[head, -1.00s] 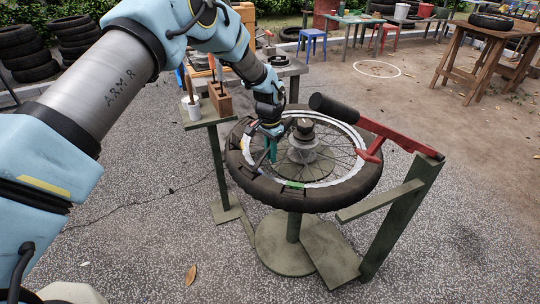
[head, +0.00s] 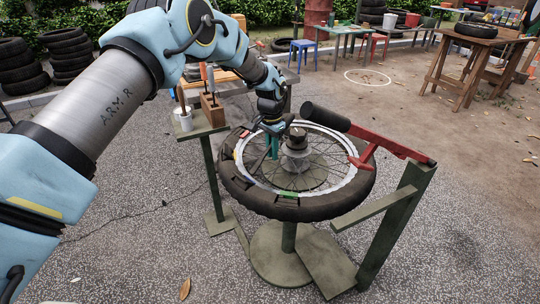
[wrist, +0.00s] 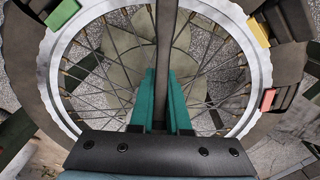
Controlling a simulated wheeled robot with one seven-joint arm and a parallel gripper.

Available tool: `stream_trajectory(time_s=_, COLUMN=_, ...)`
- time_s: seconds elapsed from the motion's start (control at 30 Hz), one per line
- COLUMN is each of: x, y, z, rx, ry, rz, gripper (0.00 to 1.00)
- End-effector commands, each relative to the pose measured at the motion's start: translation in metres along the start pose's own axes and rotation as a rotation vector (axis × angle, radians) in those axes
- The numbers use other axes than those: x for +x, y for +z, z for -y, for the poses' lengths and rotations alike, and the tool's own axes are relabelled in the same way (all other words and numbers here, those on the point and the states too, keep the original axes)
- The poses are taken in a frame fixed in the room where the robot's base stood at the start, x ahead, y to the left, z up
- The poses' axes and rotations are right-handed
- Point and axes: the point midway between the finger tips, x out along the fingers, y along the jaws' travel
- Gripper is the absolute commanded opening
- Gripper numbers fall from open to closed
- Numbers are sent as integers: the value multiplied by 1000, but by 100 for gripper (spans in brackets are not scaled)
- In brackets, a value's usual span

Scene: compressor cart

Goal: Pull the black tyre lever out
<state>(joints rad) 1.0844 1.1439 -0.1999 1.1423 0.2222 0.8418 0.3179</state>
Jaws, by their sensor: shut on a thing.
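My gripper (head: 271,150) is low over the wheel (head: 335,205), left of its hub, and it also shows in the wrist view (wrist: 161,78). Its teal fingers are shut on a long dark bar, which looks like the black tyre lever (wrist: 165,30). In the wrist view the bar runs between the fingers towards the top edge, over the spokes. Its far end is out of that view, and in the head view the arm and gripper largely hide it. The wheel lies flat, with its tyre around a pale rim.
Black pieces with green (head: 288,194), yellow (wrist: 258,32) and red (wrist: 267,100) marks sit around the rim. A red arm with a black roller (head: 325,117) reaches over the wheel's right side. A small side table (head: 200,126) with a tool block stands at the left.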

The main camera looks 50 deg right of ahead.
Motion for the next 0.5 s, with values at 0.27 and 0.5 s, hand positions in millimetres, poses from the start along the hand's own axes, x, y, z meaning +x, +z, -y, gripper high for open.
stream_trajectory(time_s=0.27, x=-2, y=-2, z=0, rx=0, ry=0, rz=0, gripper=0)
stream_trajectory(time_s=0.5, x=-5, y=-3, z=0, rx=0, ry=0, rz=0, gripper=0)
